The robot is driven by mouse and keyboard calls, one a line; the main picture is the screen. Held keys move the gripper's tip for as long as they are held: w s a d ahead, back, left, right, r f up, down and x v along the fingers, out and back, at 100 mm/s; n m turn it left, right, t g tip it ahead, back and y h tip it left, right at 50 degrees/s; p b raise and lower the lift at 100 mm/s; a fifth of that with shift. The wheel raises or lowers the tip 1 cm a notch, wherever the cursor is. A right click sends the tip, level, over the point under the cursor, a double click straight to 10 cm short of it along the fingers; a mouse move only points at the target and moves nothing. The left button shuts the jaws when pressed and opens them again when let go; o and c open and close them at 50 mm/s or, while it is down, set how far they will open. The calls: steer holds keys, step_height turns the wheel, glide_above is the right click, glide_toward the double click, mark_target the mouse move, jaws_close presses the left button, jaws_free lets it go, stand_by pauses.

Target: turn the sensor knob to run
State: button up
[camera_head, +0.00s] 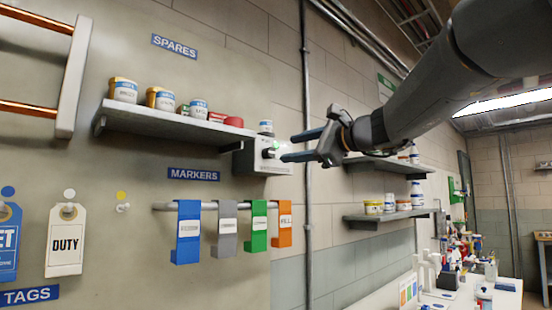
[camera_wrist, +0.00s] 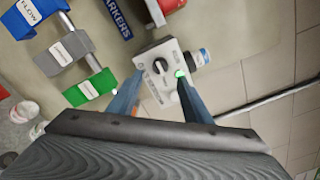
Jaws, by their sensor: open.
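The sensor box (camera_head: 258,157) is a small grey-white unit fixed to the wall at the right end of the spares shelf. In the wrist view the same box (camera_wrist: 157,88) shows a dark round knob (camera_wrist: 160,67), print beside it that is too small to read, and a lit green light (camera_wrist: 180,73). My gripper (camera_head: 284,148) is in front of the box with its fingers apart and nothing between them. In the wrist view my gripper's blue fingers (camera_wrist: 157,100) point at the box, one on each side of its lower part. I cannot tell whether they touch it.
The spares shelf (camera_head: 160,128) with several jars stands left of the box. Below it a rail holds blue (camera_head: 188,232), grey (camera_head: 227,228), green (camera_head: 259,226) and orange (camera_head: 285,223) markers. A vertical pipe (camera_head: 307,200) runs right of the box, with more shelves beyond.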

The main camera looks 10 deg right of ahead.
mark_target(272, 153)
steer(key=p+x, duration=0.2)
steer(key=x, duration=0.5)
steer(key=shift+w+a+p, duration=0.2)
steer(key=shift+w+p, duration=0.05)
steer(key=shift+p, duration=0.1)
steer(key=c, duration=1.1)
steer(key=shift+o, duration=0.2)
